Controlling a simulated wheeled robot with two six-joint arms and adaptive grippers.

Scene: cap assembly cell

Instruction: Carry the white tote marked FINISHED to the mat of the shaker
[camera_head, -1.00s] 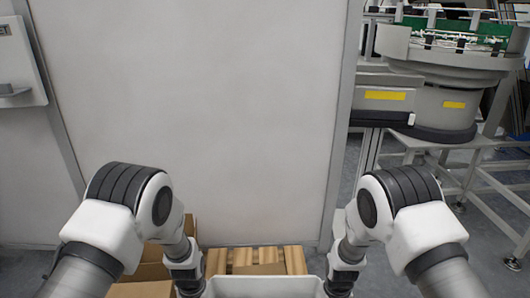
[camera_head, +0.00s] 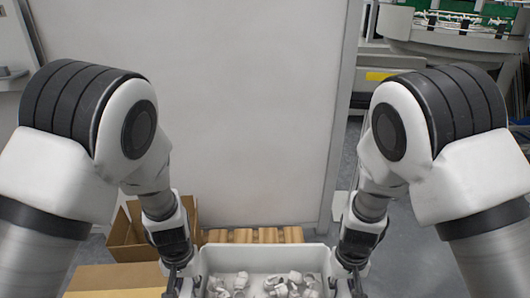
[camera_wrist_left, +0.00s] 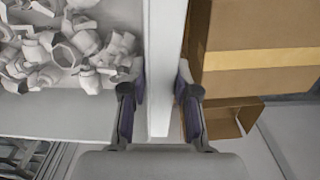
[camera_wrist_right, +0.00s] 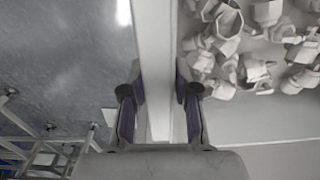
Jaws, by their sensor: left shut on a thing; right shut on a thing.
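The white tote (camera_head: 262,256) is at the bottom middle of the head view, between my two arms, with several white caps (camera_head: 290,282) lying in it. No marking shows on the parts in view. My left gripper (camera_wrist_left: 158,95) is shut on the tote's left wall, one finger inside and one outside. My right gripper (camera_wrist_right: 160,92) is shut on the tote's right wall in the same way. The tote's near side is cut off in the head view. The shaker's mat cannot be made out.
Cardboard boxes (camera_head: 115,278) stand left of the tote, with a wooden pallet (camera_head: 255,236) beyond it. A large pale panel (camera_head: 240,110) stands straight ahead. A round machine with a green inside (camera_head: 450,30) stands at the back right. Grey floor shows at right.

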